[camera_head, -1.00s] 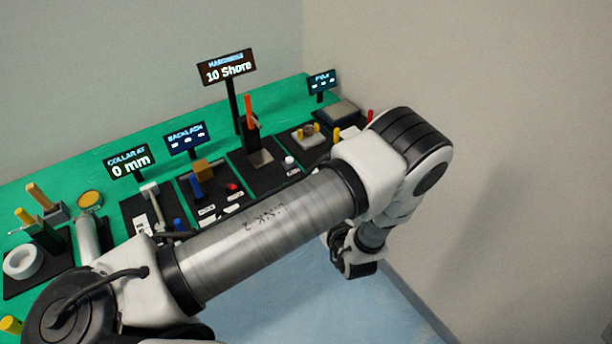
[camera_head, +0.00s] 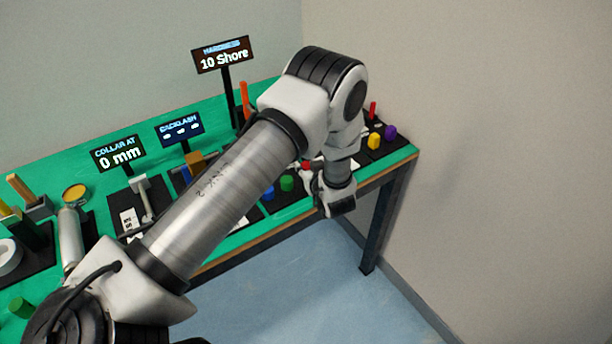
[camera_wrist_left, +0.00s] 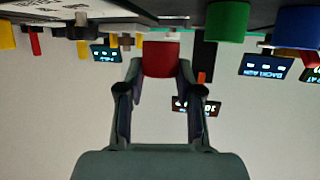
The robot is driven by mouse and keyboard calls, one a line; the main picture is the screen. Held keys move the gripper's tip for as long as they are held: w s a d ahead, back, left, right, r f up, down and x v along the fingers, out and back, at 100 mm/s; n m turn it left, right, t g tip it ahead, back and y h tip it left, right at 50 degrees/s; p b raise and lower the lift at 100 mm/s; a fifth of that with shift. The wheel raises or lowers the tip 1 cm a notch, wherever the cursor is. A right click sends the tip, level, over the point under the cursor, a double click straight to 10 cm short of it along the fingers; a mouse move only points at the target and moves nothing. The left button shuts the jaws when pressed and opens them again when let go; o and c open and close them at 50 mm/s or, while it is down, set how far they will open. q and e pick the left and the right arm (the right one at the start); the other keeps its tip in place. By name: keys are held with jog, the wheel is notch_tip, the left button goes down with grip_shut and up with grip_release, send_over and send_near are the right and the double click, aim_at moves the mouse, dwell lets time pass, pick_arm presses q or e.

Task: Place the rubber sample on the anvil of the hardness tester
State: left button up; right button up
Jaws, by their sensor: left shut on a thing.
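My left gripper (camera_wrist_left: 155,85) is shut on a red cylinder (camera_wrist_left: 160,58), which looks like the rubber sample. The left wrist view is upside down. In the head view, my left gripper (camera_head: 308,178) is small and partly hidden by its wrist, at the bench's front edge, with a bit of red (camera_head: 306,165) at it. The hardness tester shows its display (camera_head: 221,56) reading 10 Shore and an orange lever (camera_head: 244,94). Its anvil is hidden behind my left arm. The tester's dark column (camera_wrist_left: 204,60) shows beyond the cylinder in the wrist view. My right gripper is out of view.
A green cylinder (camera_head: 287,183) and a blue one (camera_head: 267,192) stand close by, left of the gripper. Yellow (camera_head: 374,140) and purple (camera_head: 390,132) pieces stand at the bench's right end. The green bench (camera_head: 404,154) carries other stations to the left.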

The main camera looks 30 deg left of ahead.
pick_arm(q)
jog(key=shift+b+x, duration=0.35)
jog(key=shift+x, duration=0.6)
notch_tip(320, 180, down, 3)
jog(key=shift+r+b, duration=0.1)
jog(key=shift+b, duration=1)
jog(key=shift+w+r, duration=0.1)
jog(key=o, duration=1)
jog(key=shift+o, duration=0.2)
